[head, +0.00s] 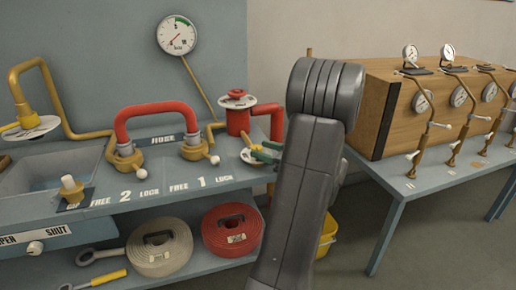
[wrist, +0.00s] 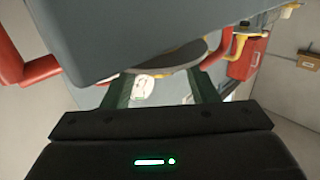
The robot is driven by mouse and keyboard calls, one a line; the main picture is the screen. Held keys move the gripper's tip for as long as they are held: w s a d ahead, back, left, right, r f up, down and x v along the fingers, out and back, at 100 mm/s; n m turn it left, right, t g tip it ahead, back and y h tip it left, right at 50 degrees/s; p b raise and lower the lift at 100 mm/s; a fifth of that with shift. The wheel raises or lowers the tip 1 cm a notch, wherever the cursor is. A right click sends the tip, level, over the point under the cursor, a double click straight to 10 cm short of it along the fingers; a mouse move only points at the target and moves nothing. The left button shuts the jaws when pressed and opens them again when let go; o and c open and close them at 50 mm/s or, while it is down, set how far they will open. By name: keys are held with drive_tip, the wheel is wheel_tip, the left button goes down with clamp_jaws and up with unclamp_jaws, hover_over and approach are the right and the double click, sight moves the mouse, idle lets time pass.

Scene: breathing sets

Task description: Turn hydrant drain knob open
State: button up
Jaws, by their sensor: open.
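The red hydrant standpipe (head: 238,122) rises from the bench, with a white dial plate and a small red knob (head: 237,93) on top. Beside its foot is a low fitting with a pale round plate (head: 251,157); I cannot tell whether this is the drain knob. The green fingers of my gripper (head: 266,151) are over or beside this plate, partly hidden by my grey arm. In the wrist view, my gripper (wrist: 162,92) is open, its fingers apart. A grey rounded disc (wrist: 172,58) and a white piece (wrist: 143,90) show between them; contact cannot be told.
A red hose loop (head: 155,108) and a brass pipe (head: 45,75) stand on the bench (head: 150,186). Coiled hoses (head: 160,248) lie below. A wooden box (head: 380,100) with gauges stands on the right table.

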drive_tip(key=v, duration=1.1)
drive_tip(key=shift+p, duration=0.3)
drive_tip(key=shift+w+r, duration=0.1)
